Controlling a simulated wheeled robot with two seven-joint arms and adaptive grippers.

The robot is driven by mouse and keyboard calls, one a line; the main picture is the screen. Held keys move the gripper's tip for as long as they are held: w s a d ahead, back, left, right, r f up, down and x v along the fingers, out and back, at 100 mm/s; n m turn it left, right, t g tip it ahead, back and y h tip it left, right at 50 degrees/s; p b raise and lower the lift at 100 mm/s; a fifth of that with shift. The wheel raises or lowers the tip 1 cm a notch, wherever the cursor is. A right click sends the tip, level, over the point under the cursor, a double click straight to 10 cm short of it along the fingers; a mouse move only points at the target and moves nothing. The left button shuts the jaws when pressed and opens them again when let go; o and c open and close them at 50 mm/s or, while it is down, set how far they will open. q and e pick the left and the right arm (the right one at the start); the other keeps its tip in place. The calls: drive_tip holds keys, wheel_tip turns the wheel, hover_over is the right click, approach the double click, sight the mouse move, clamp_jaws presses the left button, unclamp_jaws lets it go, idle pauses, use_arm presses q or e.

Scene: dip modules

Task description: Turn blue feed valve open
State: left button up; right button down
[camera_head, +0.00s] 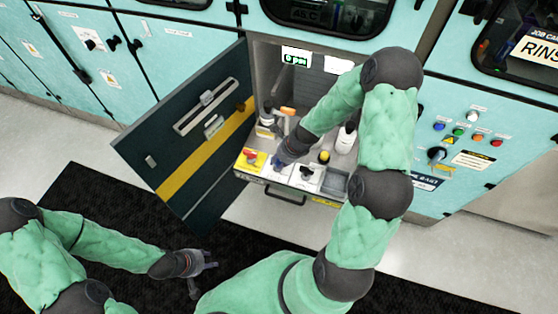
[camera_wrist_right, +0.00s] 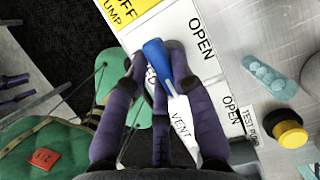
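The blue feed valve handle (camera_wrist_right: 155,60) shows in the right wrist view on a white plate (camera_wrist_right: 205,50) marked OPEN. My right gripper (camera_wrist_right: 156,56) has its purple fingers drawn in on both sides of the handle, which sits between the fingertips. The lower lettering on the plate is partly hidden by the fingers. In the head view my right gripper (camera_head: 281,161) is down at the panel in the open cabinet, where it covers most of the valve. My left gripper (camera_head: 210,272) is empty over the black mat, its fingers spread.
The cabinet door (camera_head: 190,135) hangs open on the left. A yellow pump plate with a red knob (camera_head: 249,156) lies left of the valve. A black vent knob (camera_head: 307,172), a yellow button (camera_head: 324,156) and a white bottle (camera_head: 346,138) stand to the right.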

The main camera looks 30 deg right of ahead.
drive_tip(key=shift+r+n+g+p, duration=0.15)
drive_tip(key=shift+n+g+p, duration=0.15)
drive_tip(key=shift+n+p, duration=0.8)
drive_tip(key=n+y+p, duration=0.1)
drive_tip(key=n+p, duration=0.1)
drive_tip(key=p, duration=0.1)
drive_tip(key=shift+d+g, duration=0.15)
drive_tip(key=shift+g, duration=0.25)
drive_tip(key=n+g+p, duration=0.1)
drive_tip(key=n+p, duration=0.1)
drive_tip(key=shift+w+n, duration=0.15)
drive_tip(key=shift+n, duration=0.25)
drive_tip(key=shift+d+n+g+y+p, duration=0.1)
drive_tip(key=shift+n+g+y+p, duration=0.25)
drive_tip(key=shift+n, duration=0.65)
drive_tip(key=shift+w+f+n+g, duration=0.1)
drive_tip(key=shift+f+n+g, duration=0.2)
drive_tip(key=shift+n, duration=0.5)
drive_tip(key=n+g, duration=0.1)
drive_tip(key=n, duration=0.2)
drive_tip(key=shift+w+n, duration=0.1)
drive_tip(key=shift+n, duration=0.2)
drive_tip(key=shift+w+d+r+n+g+h+b, duration=0.1)
drive_tip(key=shift+n+g+h+b, duration=0.45)
drive_tip(key=shift+n, duration=1.25)
drive_tip(key=shift+g, duration=0.3)
